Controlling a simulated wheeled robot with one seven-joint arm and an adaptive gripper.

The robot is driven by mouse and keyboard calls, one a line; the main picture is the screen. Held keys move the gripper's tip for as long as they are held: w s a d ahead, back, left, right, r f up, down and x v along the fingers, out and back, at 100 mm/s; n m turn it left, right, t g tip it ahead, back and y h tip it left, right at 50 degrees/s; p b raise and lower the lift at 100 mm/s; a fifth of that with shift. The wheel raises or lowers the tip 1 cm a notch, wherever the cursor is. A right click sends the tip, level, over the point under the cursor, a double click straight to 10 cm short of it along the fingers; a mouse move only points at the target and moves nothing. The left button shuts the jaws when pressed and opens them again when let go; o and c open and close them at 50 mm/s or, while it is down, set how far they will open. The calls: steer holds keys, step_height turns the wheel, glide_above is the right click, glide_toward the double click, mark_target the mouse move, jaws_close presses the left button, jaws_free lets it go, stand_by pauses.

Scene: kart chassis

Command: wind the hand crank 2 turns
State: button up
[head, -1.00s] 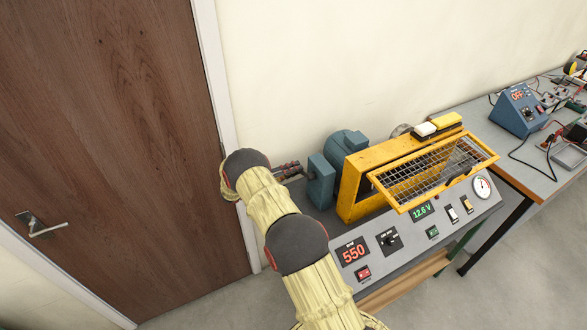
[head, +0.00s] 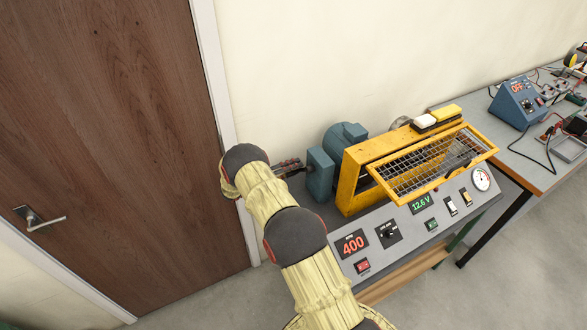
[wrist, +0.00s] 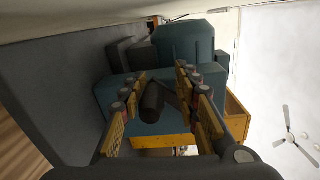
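The hand crank's dark cylindrical grip (wrist: 152,101) shows in the wrist view, end towards the camera. A dark crank arm (wrist: 176,93) runs from it to the right. My gripper (wrist: 160,77) has its two fingers apart on either side of the grip. The left finger is close to the grip; a gap shows on the right, and I cannot tell whether either touches. In the head view my gripper (head: 288,167) is at the left end of the blue gearbox (head: 320,174), and the crank there is mostly hidden by my wrist.
The bench has a yellow frame with a raised mesh guard (head: 425,165) and a sloped control panel (head: 410,225). A brown door (head: 110,150) stands left. A second table (head: 520,150) is at right.

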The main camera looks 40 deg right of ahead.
steer(key=shift+o, duration=1)
steer(key=shift+s+a+r, duration=0.1)
steer(key=shift+s+r, duration=0.05)
steer(key=shift+w+a, duration=0.25)
steer(key=shift+a, duration=0.05)
steer(key=v, duration=1.1)
steer(key=shift+a, duration=0.2)
steer(key=shift+s, duration=0.1)
